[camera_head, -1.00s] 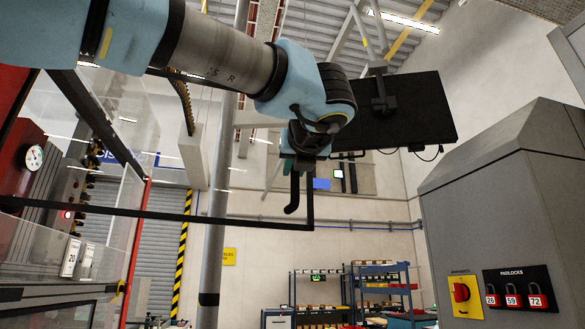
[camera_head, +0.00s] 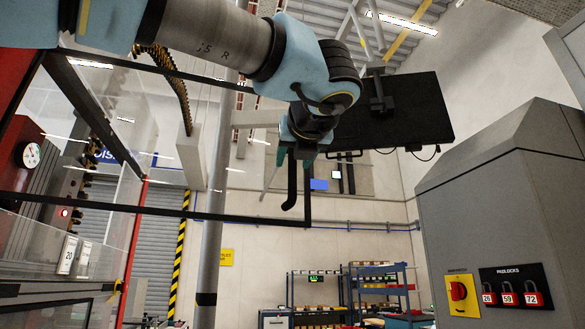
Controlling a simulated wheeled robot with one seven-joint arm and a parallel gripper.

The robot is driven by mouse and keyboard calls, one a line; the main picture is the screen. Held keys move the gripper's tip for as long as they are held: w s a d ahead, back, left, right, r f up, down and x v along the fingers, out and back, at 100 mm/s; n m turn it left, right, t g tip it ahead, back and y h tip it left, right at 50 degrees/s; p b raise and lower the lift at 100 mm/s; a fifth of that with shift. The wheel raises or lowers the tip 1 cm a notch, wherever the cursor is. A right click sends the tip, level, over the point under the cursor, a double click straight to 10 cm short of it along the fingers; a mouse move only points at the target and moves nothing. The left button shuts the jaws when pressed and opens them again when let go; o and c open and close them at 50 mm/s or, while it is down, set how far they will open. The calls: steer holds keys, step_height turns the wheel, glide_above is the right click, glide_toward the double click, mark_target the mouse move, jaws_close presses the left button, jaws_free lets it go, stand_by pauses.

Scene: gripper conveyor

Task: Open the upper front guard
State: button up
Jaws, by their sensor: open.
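The upper front guard is a clear pane in a thin black frame (camera_head: 220,213). Its lower bar runs from the left edge past the machine's red post to a corner at the picture's middle. My gripper (camera_head: 299,158) is at the frame's right upright, above that corner, fingers pointing down and open. A black hooked bar (camera_head: 290,188) hangs just below the fingers beside the upright; it looks like the guard's handle. My wrist hides the upright's top, and I cannot tell whether the fingers touch the bar.
The red-framed machine (camera_head: 128,250) with a gauge (camera_head: 31,155) is at left. A grey cabinet (camera_head: 500,215) with a red switch and padlocks stands at right. A black monitor (camera_head: 425,110) hangs behind my wrist. A grey pole (camera_head: 212,220) and blue shelves (camera_head: 378,285) are farther back.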

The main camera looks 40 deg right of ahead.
steer(key=b+v, duration=0.1)
steer(key=v, duration=0.7)
steer(key=shift+b, duration=0.4)
steer(key=shift+a, duration=0.1)
